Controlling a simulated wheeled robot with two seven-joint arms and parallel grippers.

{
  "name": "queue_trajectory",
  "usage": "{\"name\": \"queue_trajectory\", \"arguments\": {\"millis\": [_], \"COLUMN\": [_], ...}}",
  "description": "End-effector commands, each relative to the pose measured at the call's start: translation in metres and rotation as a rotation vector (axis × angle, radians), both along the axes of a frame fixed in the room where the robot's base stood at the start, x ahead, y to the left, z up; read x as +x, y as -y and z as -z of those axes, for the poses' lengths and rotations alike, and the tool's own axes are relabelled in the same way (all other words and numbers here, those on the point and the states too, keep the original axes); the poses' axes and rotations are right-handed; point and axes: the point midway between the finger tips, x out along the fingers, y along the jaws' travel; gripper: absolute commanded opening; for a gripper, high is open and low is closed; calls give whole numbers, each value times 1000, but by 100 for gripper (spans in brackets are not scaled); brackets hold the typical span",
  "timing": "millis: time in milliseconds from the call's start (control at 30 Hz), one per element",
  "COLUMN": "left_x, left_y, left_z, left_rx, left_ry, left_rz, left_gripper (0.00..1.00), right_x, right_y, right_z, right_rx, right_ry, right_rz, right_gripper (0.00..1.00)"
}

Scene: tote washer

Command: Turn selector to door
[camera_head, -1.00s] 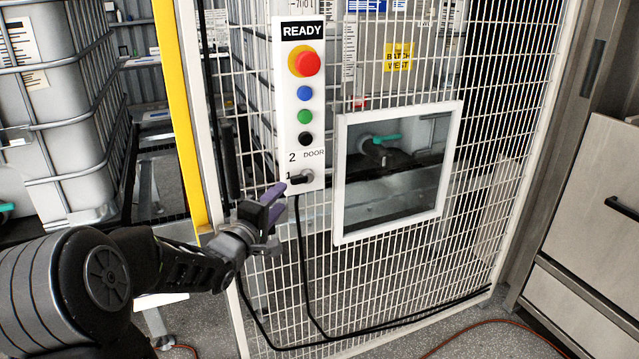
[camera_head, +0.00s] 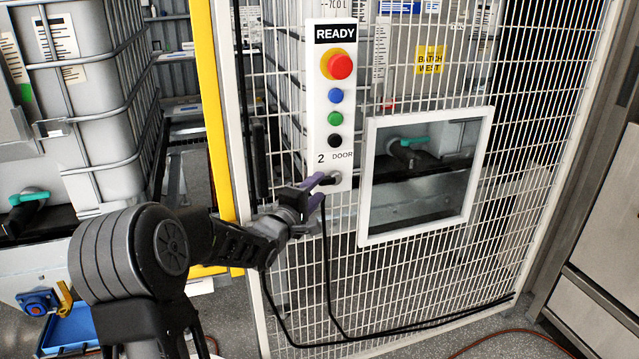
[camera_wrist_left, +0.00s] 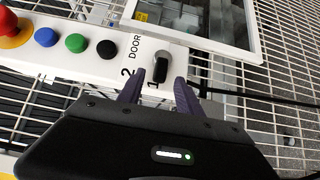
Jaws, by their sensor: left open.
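The selector (camera_head: 334,178) is a small black knob at the bottom of the white control panel (camera_head: 317,112), below the labels "2" and "DOOR". In the left wrist view the selector (camera_wrist_left: 160,68) points toward the mark "1", with "2" and "DOOR" beside it. My left gripper (camera_head: 318,189) is open at the foot of the panel, close to the selector. In the left wrist view its two purple fingertips (camera_wrist_left: 158,85) stand on either side of the knob's near end. I cannot tell whether they touch it. My right gripper is not in view.
Above the selector are black, green (camera_head: 335,118) and blue buttons and a red emergency stop (camera_head: 338,66). A white wire-mesh fence (camera_head: 420,290) surrounds the panel, with a white-framed window (camera_head: 366,180) to its right. Black cables hang below. A yellow post (camera_head: 212,110) stands left.

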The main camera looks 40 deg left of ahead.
Motion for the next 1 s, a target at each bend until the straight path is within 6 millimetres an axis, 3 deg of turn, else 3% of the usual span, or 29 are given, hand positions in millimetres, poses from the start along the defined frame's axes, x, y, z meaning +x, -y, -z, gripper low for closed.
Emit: {"name": "queue_trajectory", "arguments": {"millis": [200,467,1000], "left_x": [19,21,20], "left_y": [-4,-4,-4], "left_z": [0,0,0], "left_rx": [-1,0,0], "left_ry": [-2,-1,-1], "left_rz": [-1,-1,-1], "left_gripper": [42,42,0], "right_x": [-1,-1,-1], "right_y": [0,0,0], "right_z": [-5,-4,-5], "right_rx": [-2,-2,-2], "right_ry": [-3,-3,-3], "right_rz": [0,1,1], "right_gripper": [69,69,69]}}
